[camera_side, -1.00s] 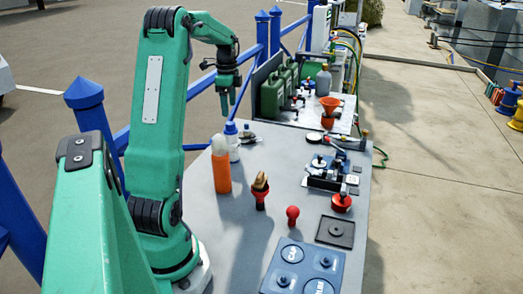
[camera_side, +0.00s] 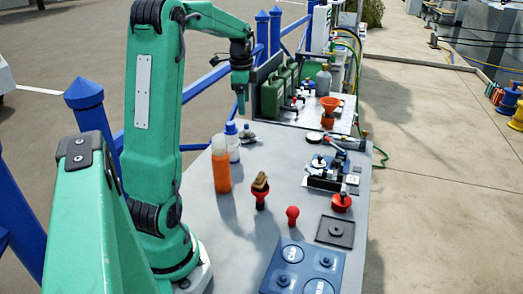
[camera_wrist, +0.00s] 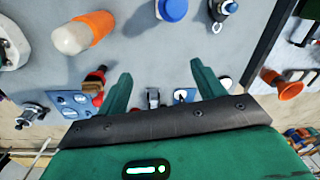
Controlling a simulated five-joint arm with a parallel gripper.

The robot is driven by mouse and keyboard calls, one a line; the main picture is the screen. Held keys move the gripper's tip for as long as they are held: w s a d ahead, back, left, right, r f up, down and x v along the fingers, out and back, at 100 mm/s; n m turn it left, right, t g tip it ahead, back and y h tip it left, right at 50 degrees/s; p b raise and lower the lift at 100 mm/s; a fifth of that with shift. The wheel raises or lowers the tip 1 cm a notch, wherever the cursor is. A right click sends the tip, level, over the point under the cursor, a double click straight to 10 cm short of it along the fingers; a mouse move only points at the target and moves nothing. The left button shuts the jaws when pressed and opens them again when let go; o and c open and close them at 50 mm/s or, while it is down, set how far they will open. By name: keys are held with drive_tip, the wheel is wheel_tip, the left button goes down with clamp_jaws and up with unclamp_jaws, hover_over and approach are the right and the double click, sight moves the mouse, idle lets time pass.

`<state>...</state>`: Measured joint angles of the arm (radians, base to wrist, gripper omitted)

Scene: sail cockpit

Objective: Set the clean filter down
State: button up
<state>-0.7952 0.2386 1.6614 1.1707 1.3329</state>
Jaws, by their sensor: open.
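My gripper (camera_side: 240,106) hangs above the far left part of the grey bench (camera_side: 215,260). In the wrist view its two fingers (camera_wrist: 163,84) stand wide apart with nothing between them. I cannot single out the clean filter by sight. A small mounted assembly (camera_side: 328,174) with round tops sits at the bench's right side, with a red round part (camera_side: 341,203) at its near end. A dark square pad (camera_side: 335,231) lies nearer. A blue tray (camera_side: 282,283) with lettered round places lies at the front; it also shows in the wrist view (camera_wrist: 68,103).
An orange bottle with a pale top (camera_side: 221,175), a blue-capped bottle (camera_side: 232,142), a red-handled brush (camera_side: 260,190) and a red knob (camera_side: 292,215) stand on the bench. An orange funnel (camera_side: 330,104) and green cans (camera_side: 272,98) stand beyond. Blue railings run along the left.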

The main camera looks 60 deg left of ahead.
drive_tip(key=s+d+r+n+t, duration=0.2)
drive_tip(key=d, duration=1)
drive_tip(key=s+d+r+n+t, duration=0.1)
drive_tip(key=d+r+n, duration=0.15)
drive_tip(key=d, duration=1.05)
drive_tip(key=s+d+f+n+t, duration=0.1)
drive_tip(key=s+d+f+t, duration=0.1)
drive_tip(key=s+d, duration=0.4)
drive_tip(key=shift+s+d+f+n+h, duration=0.2)
drive_tip(key=shift+d+f+n+h, duration=0.15)
drive_tip(key=shift+d, duration=0.35)
